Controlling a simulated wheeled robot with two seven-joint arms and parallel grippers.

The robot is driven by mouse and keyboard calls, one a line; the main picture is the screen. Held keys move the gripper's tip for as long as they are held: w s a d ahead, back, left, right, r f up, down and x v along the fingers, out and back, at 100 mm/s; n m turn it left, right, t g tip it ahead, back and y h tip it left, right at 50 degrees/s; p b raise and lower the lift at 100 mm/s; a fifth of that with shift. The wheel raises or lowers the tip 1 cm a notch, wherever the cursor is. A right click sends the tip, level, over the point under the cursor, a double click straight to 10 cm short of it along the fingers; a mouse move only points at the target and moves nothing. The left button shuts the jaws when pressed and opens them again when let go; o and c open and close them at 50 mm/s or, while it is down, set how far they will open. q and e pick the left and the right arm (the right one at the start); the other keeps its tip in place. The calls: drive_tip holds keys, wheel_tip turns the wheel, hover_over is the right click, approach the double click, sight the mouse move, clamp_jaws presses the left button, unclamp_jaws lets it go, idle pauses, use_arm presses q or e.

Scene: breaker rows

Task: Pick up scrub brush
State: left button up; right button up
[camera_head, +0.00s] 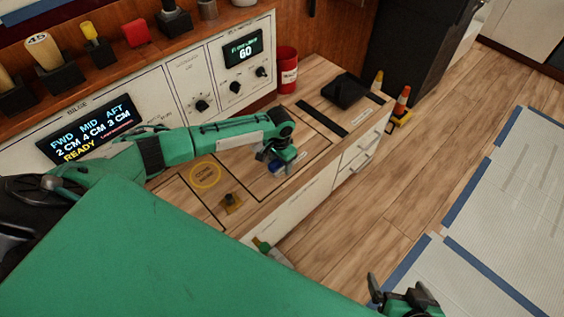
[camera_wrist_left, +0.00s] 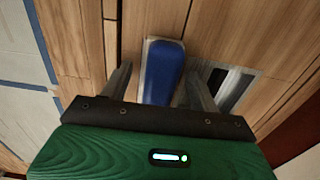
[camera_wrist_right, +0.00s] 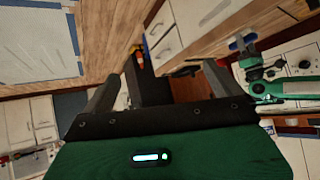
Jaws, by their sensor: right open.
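The scrub brush, which I see as a blue block with a pale edge (camera_wrist_left: 162,72), lies between the fingers of my left gripper (camera_wrist_left: 160,80) in the left wrist view. A gap shows between it and the left finger; whether the fingers grip it I cannot tell. In the head view a bit of its blue (camera_head: 277,168) shows under my left gripper (camera_head: 283,160), at the wooden counter (camera_head: 310,145). The bristles are hidden. My right gripper (camera_wrist_right: 160,80) is open and empty, away from the counter; it also shows at the bottom of the head view (camera_head: 405,298).
A black tray-like object (camera_head: 345,90) and a red can (camera_head: 287,70) stand at the counter's far end. Control panels (camera_head: 200,90) line the back. Orange cones (camera_head: 402,100) stand on the floor beyond.

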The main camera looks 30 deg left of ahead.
use_arm(q)
drive_tip(key=c, duration=1.1)
drive_tip(key=shift+o, duration=0.2)
drive_tip(key=shift+r, duration=0.1)
